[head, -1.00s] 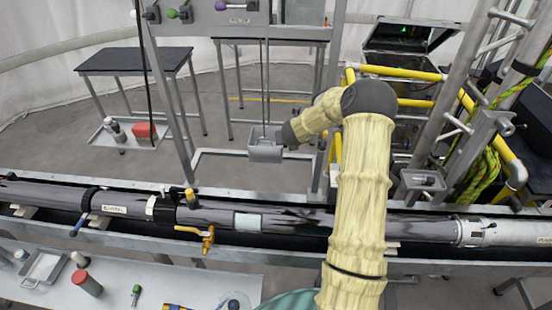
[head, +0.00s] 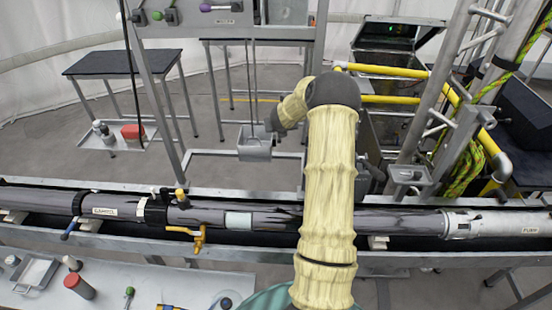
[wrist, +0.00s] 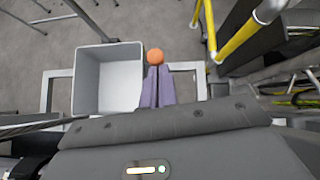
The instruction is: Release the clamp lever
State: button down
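A yellow-orange lever (head: 197,237) hangs at the front of the dark tube near its band clamp, in the head view. A second lever with a blue handle (head: 68,231) sits farther left on the same tube. I cannot tell which one is the clamp lever.
A grey open bin (head: 254,143) hangs beyond the tube; it also shows beside the fingers in the wrist view (wrist: 78,85). Yellow rails (head: 405,68) and a metal ladder stand right. The long tube (head: 380,221) crosses in front. A white bench (head: 190,285) is nearest.

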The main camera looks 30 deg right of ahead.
jog(key=shift+w+d+r, duration=0.25)
jog(key=shift+w+r, duration=0.05)
jog(key=shift+w, duration=0.05)
jog(key=shift+s+a+f, duration=0.1)
jog(key=shift+f, duration=0.05)
jog(key=b+v, duration=0.2)
jog(key=v, duration=1.5)
jog(key=shift+r, duration=0.5)
